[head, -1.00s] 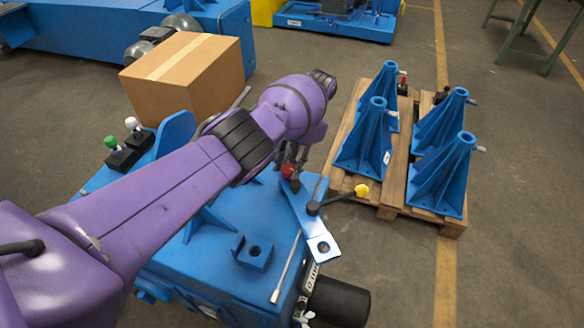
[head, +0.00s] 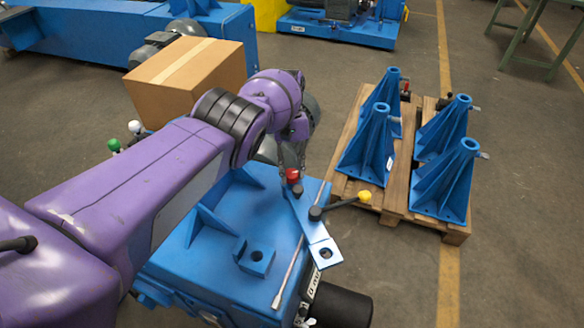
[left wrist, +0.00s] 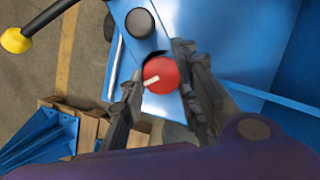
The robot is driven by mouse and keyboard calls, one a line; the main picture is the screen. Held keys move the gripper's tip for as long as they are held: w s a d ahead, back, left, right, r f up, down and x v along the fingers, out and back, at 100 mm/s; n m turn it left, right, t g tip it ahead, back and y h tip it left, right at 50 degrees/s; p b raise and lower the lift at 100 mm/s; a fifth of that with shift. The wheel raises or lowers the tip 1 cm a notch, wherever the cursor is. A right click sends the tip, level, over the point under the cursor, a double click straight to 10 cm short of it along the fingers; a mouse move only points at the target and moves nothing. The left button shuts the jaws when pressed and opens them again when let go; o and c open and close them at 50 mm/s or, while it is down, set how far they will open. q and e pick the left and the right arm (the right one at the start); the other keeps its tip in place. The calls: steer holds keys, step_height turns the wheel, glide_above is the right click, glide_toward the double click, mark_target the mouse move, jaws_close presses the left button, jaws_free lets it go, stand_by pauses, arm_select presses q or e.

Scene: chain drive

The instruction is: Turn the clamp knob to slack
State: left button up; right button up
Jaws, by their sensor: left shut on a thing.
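The red clamp knob (head: 293,176) sits on the blue plate of the drive (head: 225,237), beside the black-hubbed lever. In the left wrist view the knob (left wrist: 162,75) is a round red cap with a white pointer line slanting to the lower left. My left gripper (head: 294,163) comes down over the knob from above. In the left wrist view its two dark fingers (left wrist: 158,72) stand on either side of the knob and are shut on it. The knob's base is partly hidden. My right gripper is not in view.
A lever with a yellow ball (head: 364,196) sticks out right of the knob. A long metal rod (head: 288,273) lies on the plate. A cardboard box (head: 186,74) stands behind my arm.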

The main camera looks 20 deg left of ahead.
arm_select(q)
steer(key=n, duration=0.1)
steer(key=n+h+p, duration=0.1)
steer(key=n+p, duration=0.1)
steer(key=n, duration=0.1)
steer(key=shift+s+d+f+t, duration=0.15)
steer(key=shift+s+d+t, duration=0.1)
steer(key=shift+t, duration=0.15)
steer(key=shift+n+h, duration=0.3)
steer(key=shift+p, duration=0.3)
steer(key=o, duration=1)
steer(key=shift+w, duration=0.15)
steer(key=shift+o, duration=0.2)
steer(key=shift+a, duration=0.1)
steer(key=shift+w+a+r, duration=0.2)
steer(key=shift+a+r, duration=0.05)
steer(key=shift+r, duration=0.2)
steer(key=v, duration=1.1)
